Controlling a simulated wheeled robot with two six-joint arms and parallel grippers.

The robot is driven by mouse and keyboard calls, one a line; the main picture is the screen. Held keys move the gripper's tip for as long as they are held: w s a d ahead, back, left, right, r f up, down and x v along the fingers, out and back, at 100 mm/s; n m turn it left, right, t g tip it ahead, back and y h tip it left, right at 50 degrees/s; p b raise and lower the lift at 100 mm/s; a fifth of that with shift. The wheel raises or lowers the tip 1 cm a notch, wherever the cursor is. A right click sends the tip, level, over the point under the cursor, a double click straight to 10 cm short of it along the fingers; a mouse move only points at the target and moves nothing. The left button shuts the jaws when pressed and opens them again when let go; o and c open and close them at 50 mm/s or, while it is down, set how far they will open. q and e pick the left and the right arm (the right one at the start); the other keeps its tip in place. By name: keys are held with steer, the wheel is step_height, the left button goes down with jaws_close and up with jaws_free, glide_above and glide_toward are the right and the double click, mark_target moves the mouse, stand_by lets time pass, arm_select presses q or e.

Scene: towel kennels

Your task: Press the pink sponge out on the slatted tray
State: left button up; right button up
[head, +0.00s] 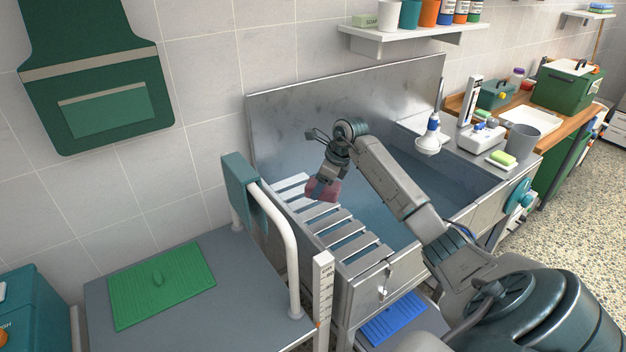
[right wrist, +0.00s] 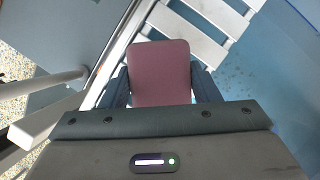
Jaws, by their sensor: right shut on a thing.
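The pink sponge (head: 324,190) is held in my right gripper (head: 321,183), over the white slatted tray (head: 345,228) at the left end of the metal tub. In the right wrist view the sponge (right wrist: 160,72) sits between the two dark fingers of the gripper (right wrist: 160,88), which are shut on it. The slats (right wrist: 190,38) show behind and beyond it. I cannot tell whether the sponge touches the slats. My left gripper is not in view.
The metal tub (head: 283,98) has blue water or floor beside the slats. A shower head (head: 432,138) and a grey cup (head: 521,141) are at its right. A grey table (head: 220,310) with a green mat (head: 160,283) and a white rail (head: 288,235) stand at the left.

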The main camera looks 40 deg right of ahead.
mark_target(315, 212)
steer(key=shift+s+f, duration=0.15)
steer(key=shift+f, duration=0.15)
steer(key=shift+a+f+b, duration=0.1)
steer(key=shift+f+b, duration=0.2)
steer(key=shift+f, duration=0.1)
steer(key=f, duration=0.1)
steer(key=f+b, duration=0.1)
steer(key=f, duration=0.1)
steer(key=shift+w, duration=0.3)
steer(key=shift+s+f+b, duration=0.1)
steer(key=shift+f+b, duration=0.25)
steer(key=shift+f, duration=0.35)
steer(key=shift+f+b, duration=0.45)
steer(key=shift+f, duration=0.2)
stand_by(0.6)
